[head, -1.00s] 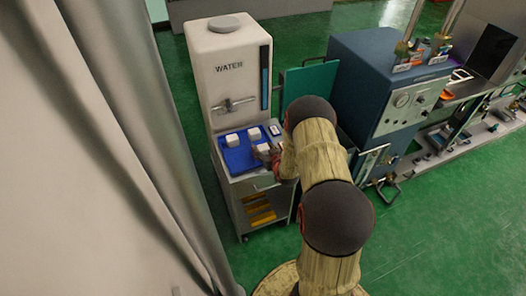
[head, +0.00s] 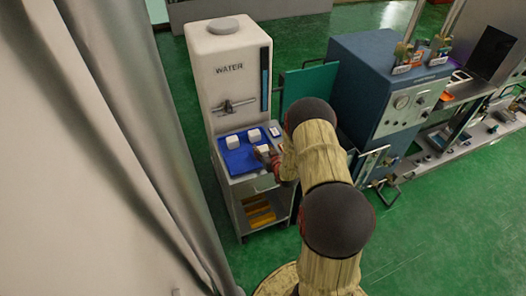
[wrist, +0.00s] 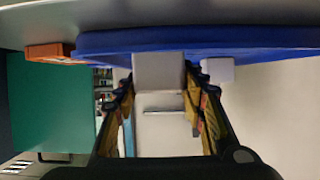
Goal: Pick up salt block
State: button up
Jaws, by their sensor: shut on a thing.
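Several white salt blocks sit on a blue tray (head: 231,162) on the cart top. One salt block (head: 264,150), near the tray's right front, is at my gripper (head: 267,155). In the wrist view the same block (wrist: 158,70) is between the two fingertips of my gripper (wrist: 158,84), which is shut on it. The block appears at the blue tray (wrist: 255,40); I cannot tell whether it still touches it. Another salt block (wrist: 217,70) shows just right of the fingers. Two more blocks, left (head: 233,142) and back (head: 254,134), stand on the tray.
A white WATER tank (head: 228,85) with a tap stands behind the tray. A small white item (head: 275,131) lies right of the tray. A teal panel (head: 308,85) and a blue machine (head: 385,85) stand to the right. A grey curtain (head: 130,150) is at left.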

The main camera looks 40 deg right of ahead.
aim_at(264, 148)
jog(key=shift+r, duration=0.65)
notch_tip(264, 148, up, 3)
jog(key=shift+s+d+f+p, duration=0.1)
jog(key=shift+d+f+p, duration=0.05)
jog(key=shift+p, duration=0.35)
jog(key=s+d+r+p, duration=0.2)
jog(key=s+d+r, duration=0.2)
jog(key=s+r, duration=0.5)
jog(key=s, duration=0.4)
jog(key=shift+d, duration=0.15)
jog(key=w+a+r+n+y+b, duration=0.1)
jog(key=w+a+r+n+y, duration=0.1)
jog(key=a, duration=1)
jog(key=w+a+r+n+y+b, duration=0.1)
jog(key=w+a+r, duration=0.4)
jog(key=a, duration=0.7)
jog(key=w+a+r+n+y, duration=0.3)
jog(key=a+r+y, duration=0.1)
jog(key=a, duration=0.8)
jog(key=shift+w+r+b, duration=0.25)
jog(key=shift+w+b, duration=0.1)
jog(key=shift+b, duration=0.05)
